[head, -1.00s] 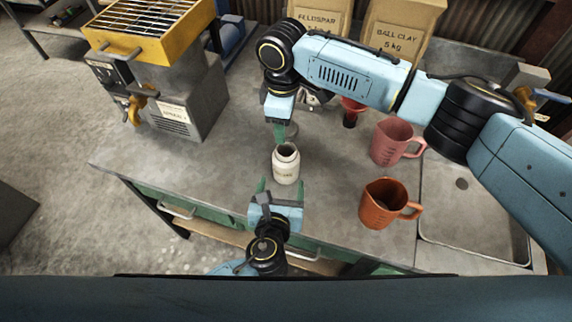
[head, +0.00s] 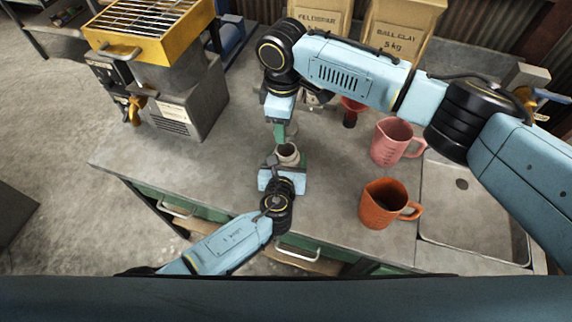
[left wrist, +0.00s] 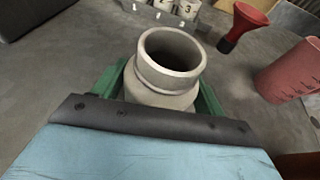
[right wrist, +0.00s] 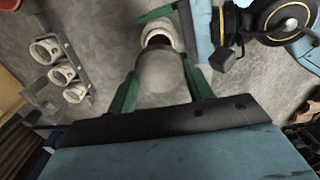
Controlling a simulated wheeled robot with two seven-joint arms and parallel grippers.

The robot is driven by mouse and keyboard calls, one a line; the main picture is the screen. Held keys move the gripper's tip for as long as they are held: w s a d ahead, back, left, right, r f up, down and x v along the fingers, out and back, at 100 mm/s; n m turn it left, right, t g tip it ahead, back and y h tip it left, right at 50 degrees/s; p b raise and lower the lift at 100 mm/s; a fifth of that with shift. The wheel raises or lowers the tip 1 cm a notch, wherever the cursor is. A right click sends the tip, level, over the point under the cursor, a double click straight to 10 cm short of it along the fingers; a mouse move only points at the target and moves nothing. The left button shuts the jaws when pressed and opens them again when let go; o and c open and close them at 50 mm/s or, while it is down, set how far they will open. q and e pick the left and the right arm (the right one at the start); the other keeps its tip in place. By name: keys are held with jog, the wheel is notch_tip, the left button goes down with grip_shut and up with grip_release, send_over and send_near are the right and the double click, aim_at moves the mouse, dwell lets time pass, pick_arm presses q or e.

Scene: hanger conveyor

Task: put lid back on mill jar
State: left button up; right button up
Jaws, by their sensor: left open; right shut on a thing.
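The white mill jar (head: 288,151) stands upright on the bench with its mouth open. In the left wrist view the jar (left wrist: 163,90) sits between the green fingers of my left gripper (head: 287,158), which is open around it. The right wrist view also shows the jar's rim (right wrist: 158,38), just beyond the lid. My right gripper (head: 284,131) is behind the jar in the head view, shut on the round grey lid (right wrist: 163,77). The lid is held off the jar; its underside is hidden.
A pink jug (head: 391,142) and an orange jug (head: 384,203) stand to the right, before the sink (head: 470,225). A red funnel-like piece (head: 351,112) is behind. A rack of numbered white cups (left wrist: 175,10) stands nearby.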

pick_arm(q)
jog(key=shift+c, duration=0.2)
jog(key=c, duration=0.9)
jog(key=shift+c, duration=0.2)
pick_arm(e)
send_over(284, 149)
jog(key=shift+f, duration=2.5)
pick_arm(q)
jog(key=shift+f, duration=0.1)
pick_arm(e)
jog(key=shift+f, duration=0.9)
pick_arm(q)
jog(key=shift+s, duration=0.1)
pick_arm(e)
jog(key=shift+f, duration=0.6)
